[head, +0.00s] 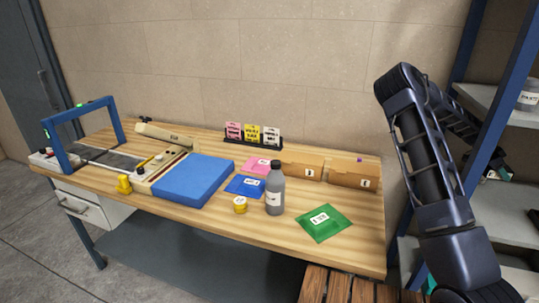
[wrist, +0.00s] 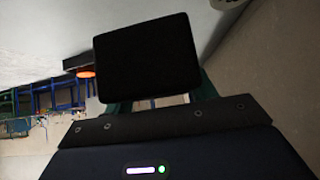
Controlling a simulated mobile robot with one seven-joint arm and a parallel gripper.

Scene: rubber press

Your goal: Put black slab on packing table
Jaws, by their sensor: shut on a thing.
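A black slab (wrist: 147,57) shows in the wrist view as a dark, flat, nearly square piece. My gripper (wrist: 160,101) is shut on it, with teal finger parts at its lower edge. The slab cannot be made out in the head view. There, my arm bends down at the right in front of the shelf, and its end is hard to make out. The packing table (head: 265,232) is the wooden-topped bench in the head view, to the left of my arm.
On the table are a blue pad (head: 194,180), a grey bottle (head: 275,190), a green packet (head: 323,222), a yellow tub (head: 240,204) and cardboard boxes (head: 354,175). A blue-framed device (head: 85,135) stands at left. A blue-post shelf (head: 490,215) is at right. The front right edge is bare.

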